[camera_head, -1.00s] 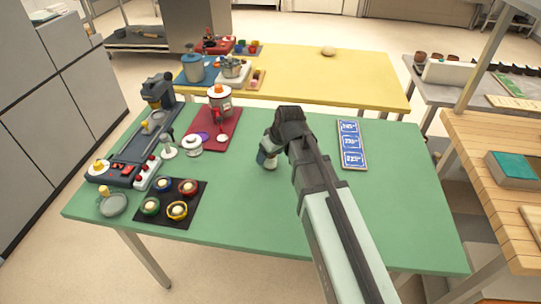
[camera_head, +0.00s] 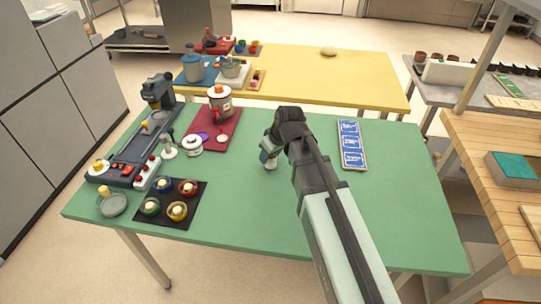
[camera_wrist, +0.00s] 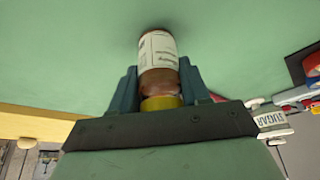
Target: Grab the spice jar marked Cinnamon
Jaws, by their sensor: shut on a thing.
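A small spice jar (camera_wrist: 158,58) with a white label, reddish-brown contents and a yellow lid shows in the wrist view. The label's print is too small and tilted to read, so I cannot confirm the name. My gripper (camera_wrist: 160,88) is shut on the jar, with one dark finger on each side near the lid end. In the head view my gripper (camera_head: 267,149) is over the middle of the green table, and a small part of the jar (camera_head: 270,164) shows below it. I cannot tell whether the jar's base touches the table.
A blue-labelled board (camera_head: 351,145) lies right of my arm on the green table (camera_head: 235,210). Left are a black mat (camera_head: 170,217) with several small bowls, a red mat (camera_head: 228,134) with a pot, and a grey machine (camera_head: 140,140). A yellow table (camera_head: 320,80) stands behind.

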